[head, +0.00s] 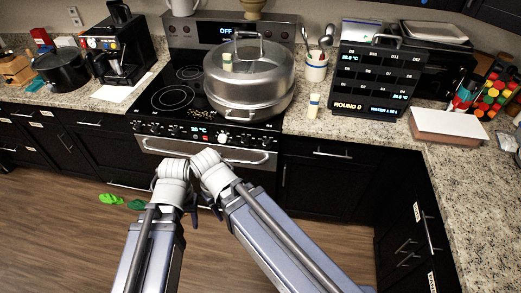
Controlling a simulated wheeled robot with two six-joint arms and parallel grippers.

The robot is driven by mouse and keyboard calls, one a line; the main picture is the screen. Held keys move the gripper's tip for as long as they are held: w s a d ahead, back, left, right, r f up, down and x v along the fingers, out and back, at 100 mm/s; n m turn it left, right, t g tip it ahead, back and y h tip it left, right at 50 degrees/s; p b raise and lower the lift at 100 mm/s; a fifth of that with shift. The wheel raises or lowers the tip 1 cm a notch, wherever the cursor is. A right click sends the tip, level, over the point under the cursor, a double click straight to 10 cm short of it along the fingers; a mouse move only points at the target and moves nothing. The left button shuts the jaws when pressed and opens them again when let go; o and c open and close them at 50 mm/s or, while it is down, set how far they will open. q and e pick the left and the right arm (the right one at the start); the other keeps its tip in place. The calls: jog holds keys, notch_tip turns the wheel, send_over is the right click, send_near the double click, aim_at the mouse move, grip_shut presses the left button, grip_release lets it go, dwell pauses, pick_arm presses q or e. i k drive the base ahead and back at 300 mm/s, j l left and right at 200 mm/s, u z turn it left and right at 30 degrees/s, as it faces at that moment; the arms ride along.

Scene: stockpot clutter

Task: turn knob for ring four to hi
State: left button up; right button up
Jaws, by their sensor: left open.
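The stove (150,100) stands at the back with a black glass top. Its front panel carries a row of knobs (246,139) on both sides of a small lit display (198,133). One knob (222,137) looks paler than the others. Their labels and pointer settings are too small to read, so I cannot tell which is for ring four. My left gripper (172,168) is in front of the oven door, below the panel and apart from the knobs; its fingers barely show. My right wrist is close beside it, and its fingers are hidden.
A large lidded stockpot (250,85) covers the right of the cooktop. The oven handle (235,155) sticks out below the panel. A coffee machine (120,55) stands left, a black display board (375,80) right. Green slippers (112,199) lie on the floor.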

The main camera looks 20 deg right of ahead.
aim_at(267, 144)
jog(key=j+z, duration=0.1)
jog(key=j, duration=0.15)
jog(key=i+j+z, duration=0.1)
jog(key=j, duration=0.15)
jog(key=z, duration=1.3)
